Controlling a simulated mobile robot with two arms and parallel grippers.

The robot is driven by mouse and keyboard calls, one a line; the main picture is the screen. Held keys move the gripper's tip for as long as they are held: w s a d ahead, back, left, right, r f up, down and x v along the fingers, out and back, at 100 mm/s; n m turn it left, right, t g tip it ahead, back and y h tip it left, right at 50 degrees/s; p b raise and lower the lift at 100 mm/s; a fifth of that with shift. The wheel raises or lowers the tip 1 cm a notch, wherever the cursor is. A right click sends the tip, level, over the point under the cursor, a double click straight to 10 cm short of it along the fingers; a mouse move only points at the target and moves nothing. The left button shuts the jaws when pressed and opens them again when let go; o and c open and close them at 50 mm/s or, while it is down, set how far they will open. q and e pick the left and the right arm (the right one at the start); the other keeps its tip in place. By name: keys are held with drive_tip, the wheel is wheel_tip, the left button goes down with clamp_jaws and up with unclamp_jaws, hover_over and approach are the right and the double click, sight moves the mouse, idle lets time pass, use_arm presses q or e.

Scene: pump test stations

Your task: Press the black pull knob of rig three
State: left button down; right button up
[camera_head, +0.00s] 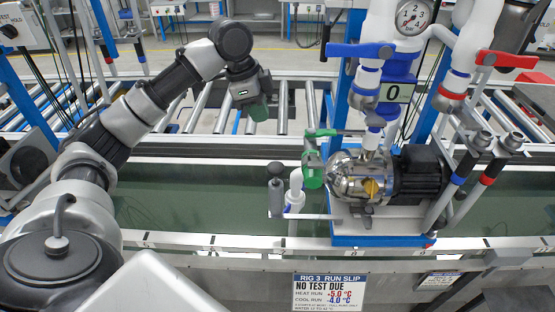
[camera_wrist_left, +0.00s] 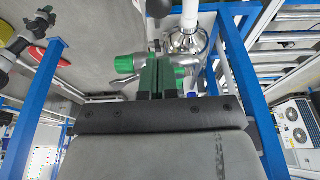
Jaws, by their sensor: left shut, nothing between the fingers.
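A dark round knob (camera_head: 277,168) tops an upright grey cylinder at the front left of the rig three pump (camera_head: 362,178). It stands left of the white elbow pipe and the green fitting (camera_head: 312,168). My left gripper (camera_head: 259,109) hangs from the upper left with its green fingertips pointing down. It is shut and empty, apart from the knob and above it in the picture. In the left wrist view, the closed green fingers (camera_wrist_left: 156,76) show in the middle, with a green fitting (camera_wrist_left: 124,64) beside them. I cannot tell the knob for certain there. My right gripper is not in view.
The pump stands on a blue-edged base (camera_head: 385,241) over a green belt (camera_head: 200,201). Blue (camera_head: 360,50) and red (camera_head: 507,60) valve handles and a gauge (camera_head: 412,17) rise behind it. A run slip sign (camera_head: 329,291) hangs in front. The belt left of the knob is clear.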

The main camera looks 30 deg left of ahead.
use_arm(q)
drive_tip(key=p, duration=0.1)
hover_over(270, 167)
wheel_tip(270, 167, down, 6)
drive_tip(key=x, duration=0.2)
drive_tip(key=p+x, duration=0.1)
drive_tip(key=x, duration=0.1)
drive_tip(key=a+x, duration=0.1)
drive_tip(key=x, duration=0.1)
drive_tip(key=shift+s+f, duration=0.15)
drive_tip(key=shift+f, duration=0.7)
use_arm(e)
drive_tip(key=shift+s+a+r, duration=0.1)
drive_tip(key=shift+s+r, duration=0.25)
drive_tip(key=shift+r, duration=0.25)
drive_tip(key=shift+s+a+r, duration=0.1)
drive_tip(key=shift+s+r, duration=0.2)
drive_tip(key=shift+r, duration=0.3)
use_arm(q)
drive_tip(key=shift+f, duration=0.1)
drive_tip(key=shift+s+f, duration=0.15)
drive_tip(key=shift+f, duration=1.9)
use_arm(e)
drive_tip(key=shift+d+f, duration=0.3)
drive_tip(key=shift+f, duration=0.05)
